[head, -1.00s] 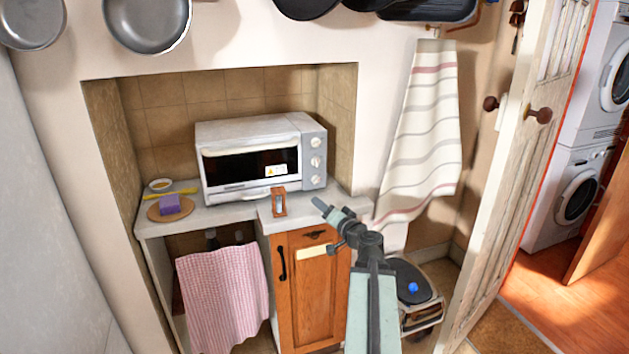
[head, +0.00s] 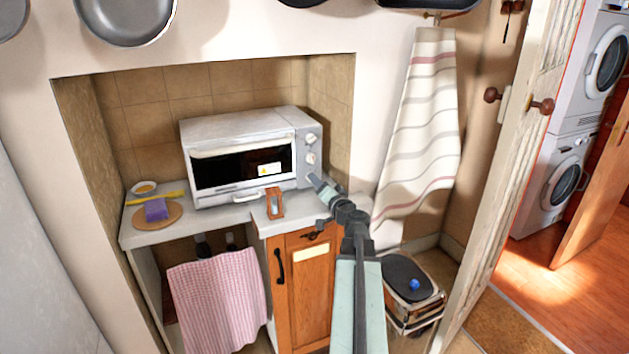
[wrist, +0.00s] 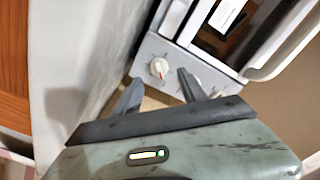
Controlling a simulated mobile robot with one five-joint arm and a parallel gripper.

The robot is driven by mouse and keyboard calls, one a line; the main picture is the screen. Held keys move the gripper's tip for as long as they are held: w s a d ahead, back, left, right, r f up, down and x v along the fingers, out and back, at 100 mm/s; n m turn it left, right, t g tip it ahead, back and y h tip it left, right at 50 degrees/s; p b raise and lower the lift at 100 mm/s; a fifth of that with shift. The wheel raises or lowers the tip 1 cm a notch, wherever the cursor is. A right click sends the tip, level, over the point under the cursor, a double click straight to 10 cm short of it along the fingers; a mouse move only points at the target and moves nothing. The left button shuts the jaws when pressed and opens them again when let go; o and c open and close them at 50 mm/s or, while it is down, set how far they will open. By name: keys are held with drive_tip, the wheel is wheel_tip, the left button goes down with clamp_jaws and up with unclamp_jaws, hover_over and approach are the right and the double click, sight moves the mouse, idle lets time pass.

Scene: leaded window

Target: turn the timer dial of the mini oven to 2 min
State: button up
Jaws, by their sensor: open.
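The white mini oven (head: 235,155) stands on the counter in the alcove, its dark glass door shut. Its right-hand panel carries a column of dials; the top dial (head: 311,138) and middle dial (head: 310,158) show in the head view. My gripper (head: 313,178) is at the panel's lower part and hides the lowest dial there. In the wrist view my gripper (wrist: 160,85) is open and empty. A round white dial (wrist: 158,68) with a red mark lies just beyond the gap between the fingers, apparently not gripped. The right finger partly covers the panel beside it. Dial markings are too small to read.
A small wooden-framed sand timer (head: 275,203) stands at the counter's front edge, left of my gripper. A purple sponge (head: 156,209) on a round board lies at the left. A striped towel (head: 420,130) hangs on the right. The alcove's right wall is close to the panel.

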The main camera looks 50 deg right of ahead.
drive_tip(key=x, duration=0.3)
drive_tip(key=shift+w+d, duration=0.15)
drive_tip(key=shift+w, duration=0.05)
clamp_jaws()
drive_tip(key=shift+s+m, duration=0.1)
drive_tip(key=shift+m, duration=0.4)
unclamp_jaws()
drive_tip(key=v, duration=0.7)
drive_tip(key=shift+s+a, duration=0.25)
drive_tip(key=shift+s, duration=0.1)
